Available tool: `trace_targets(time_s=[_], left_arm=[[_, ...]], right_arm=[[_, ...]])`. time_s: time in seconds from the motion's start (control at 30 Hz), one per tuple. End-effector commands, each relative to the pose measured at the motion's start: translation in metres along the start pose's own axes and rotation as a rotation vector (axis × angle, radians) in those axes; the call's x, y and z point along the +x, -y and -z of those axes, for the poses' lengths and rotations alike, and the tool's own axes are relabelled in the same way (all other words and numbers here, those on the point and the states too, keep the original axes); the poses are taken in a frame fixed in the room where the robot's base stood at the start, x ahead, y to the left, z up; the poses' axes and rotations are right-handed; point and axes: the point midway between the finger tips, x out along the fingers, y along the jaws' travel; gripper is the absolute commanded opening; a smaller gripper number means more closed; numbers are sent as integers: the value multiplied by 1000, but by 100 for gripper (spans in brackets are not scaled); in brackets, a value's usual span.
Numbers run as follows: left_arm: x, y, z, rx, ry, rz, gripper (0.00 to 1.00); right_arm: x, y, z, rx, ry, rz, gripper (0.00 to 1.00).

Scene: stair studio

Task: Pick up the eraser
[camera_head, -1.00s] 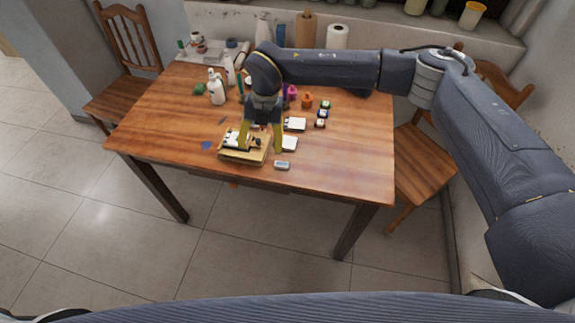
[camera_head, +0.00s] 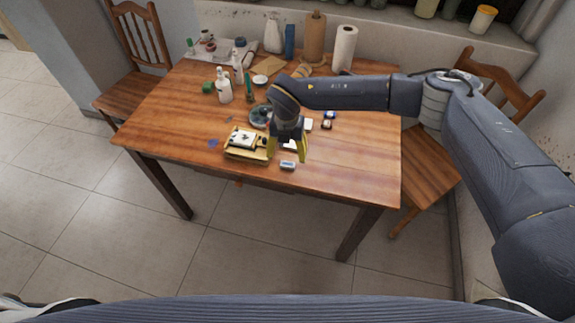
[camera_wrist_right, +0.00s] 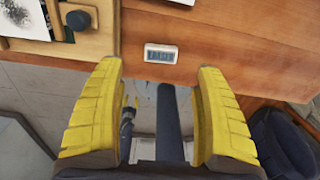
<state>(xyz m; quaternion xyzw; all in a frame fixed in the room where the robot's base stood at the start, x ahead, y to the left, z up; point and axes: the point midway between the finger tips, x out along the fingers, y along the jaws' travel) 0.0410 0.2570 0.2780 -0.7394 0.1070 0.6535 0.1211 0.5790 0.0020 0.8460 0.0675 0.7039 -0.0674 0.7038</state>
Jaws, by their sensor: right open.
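The eraser (camera_head: 287,165) is a small pale block with a dark label, lying flat near the front edge of the wooden table. In the right wrist view the eraser (camera_wrist_right: 161,54) sits ahead of and between the fingertips, apart from both. My right gripper (camera_head: 287,157) has yellow fingers and hangs over the table close to the eraser. In the right wrist view the right gripper (camera_wrist_right: 158,72) is open, with nothing between its fingers. My left gripper is in neither view.
A wooden box (camera_head: 245,155) with a picture on it stands just left of the eraser. White bottles (camera_head: 223,88), paper rolls (camera_head: 344,47) and small jars stand farther back. The table (camera_head: 350,170) is clear to the right. Chairs stand at both sides.

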Motion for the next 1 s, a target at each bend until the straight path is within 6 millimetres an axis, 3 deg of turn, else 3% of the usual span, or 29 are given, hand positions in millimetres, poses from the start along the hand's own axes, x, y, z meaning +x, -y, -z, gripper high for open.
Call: trace_targets(time_s=[0.47, 0.8, 1.0], left_arm=[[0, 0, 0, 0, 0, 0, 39], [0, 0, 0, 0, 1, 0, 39], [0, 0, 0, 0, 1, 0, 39]], right_arm=[[24, 0, -1, 0, 0, 0, 71], [63, 1, -3, 1, -1, 1, 71], [67, 1, -3, 0, 0, 0, 71]])
